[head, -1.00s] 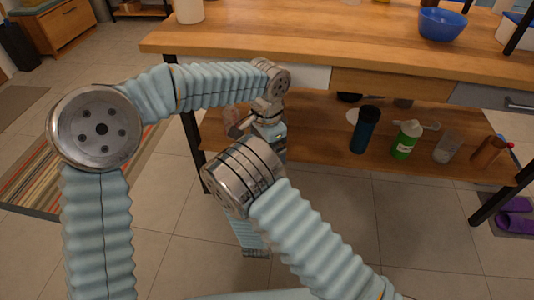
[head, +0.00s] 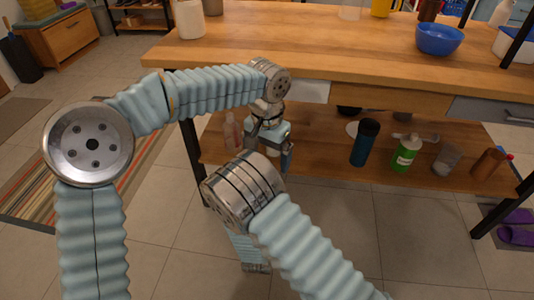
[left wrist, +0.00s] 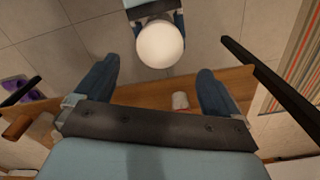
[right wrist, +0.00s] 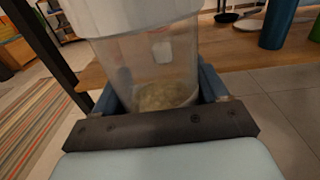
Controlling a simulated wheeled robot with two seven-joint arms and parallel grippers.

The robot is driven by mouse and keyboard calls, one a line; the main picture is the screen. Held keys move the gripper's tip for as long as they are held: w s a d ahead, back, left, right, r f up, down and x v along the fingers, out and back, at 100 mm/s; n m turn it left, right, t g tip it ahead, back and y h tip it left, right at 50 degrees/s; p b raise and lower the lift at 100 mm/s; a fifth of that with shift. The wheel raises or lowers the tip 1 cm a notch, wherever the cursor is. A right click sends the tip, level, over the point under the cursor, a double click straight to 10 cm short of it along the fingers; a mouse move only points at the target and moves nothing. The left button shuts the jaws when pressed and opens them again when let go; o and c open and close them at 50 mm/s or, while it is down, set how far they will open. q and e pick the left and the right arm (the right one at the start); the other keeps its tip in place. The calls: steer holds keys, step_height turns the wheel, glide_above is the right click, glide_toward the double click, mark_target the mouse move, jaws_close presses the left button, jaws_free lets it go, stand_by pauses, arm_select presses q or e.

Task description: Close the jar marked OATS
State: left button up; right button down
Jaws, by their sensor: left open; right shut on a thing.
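A clear jar (right wrist: 150,70) with a white top and pale grainy contents stands between the fingers of my right gripper (right wrist: 158,88), which is shut on it. No OATS marking is readable. In the left wrist view its round white top (left wrist: 160,44) shows from above, between the right fingers. I cannot tell how firmly the top is seated. My left gripper (left wrist: 155,80) is open and empty, its fingers apart and pointing toward the jar's top. In the head view my left gripper (head: 270,145) hangs in front of the shelf, and my right gripper is mostly hidden behind its own wrist.
The wooden table (head: 300,50) has a lower shelf (head: 330,165) close behind the grippers. On the shelf stand a dark blue tumbler (head: 365,143), a green bottle (head: 405,153), a clear glass (head: 446,160) and a brown bottle (head: 487,163). A blue bowl (head: 439,38) is on the tabletop.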

arm_select(q)
step_height(320, 180, down, 8)
steer(key=shift+r, duration=0.1)
stand_by(0.4)
steer(key=c, duration=1.1)
steer(key=o, duration=1.2)
steer(key=shift+c, duration=0.2)
step_height(320, 180, up, 12)
